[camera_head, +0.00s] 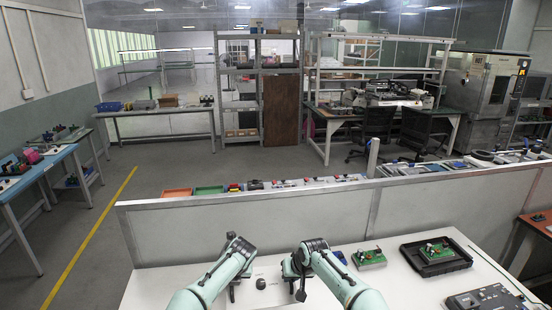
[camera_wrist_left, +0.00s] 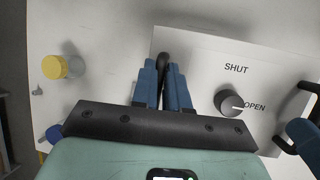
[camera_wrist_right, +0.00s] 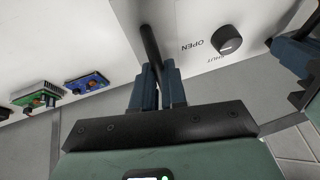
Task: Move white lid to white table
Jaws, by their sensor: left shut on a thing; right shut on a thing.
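The white lid is a flat white panel with a black knob, "SHUT" and "OPEN" lettering and a black handle on each side. In the head view the lid (camera_head: 262,296) lies between my two grippers and blends into the white table (camera_head: 385,285). My left gripper (camera_wrist_left: 163,75) is shut on one black handle (camera_wrist_left: 164,60) of the lid (camera_wrist_left: 205,55). My right gripper (camera_wrist_right: 158,75) is shut on the other handle (camera_wrist_right: 150,42), beside the lid (camera_wrist_right: 192,22). I cannot tell whether the lid touches the table beneath.
A black tray (camera_head: 407,254) with a green circuit board stands to the right, beside another green board (camera_head: 369,260). A grey-black device (camera_head: 482,302) sits at the front right. A low partition (camera_head: 330,215) runs behind the table.

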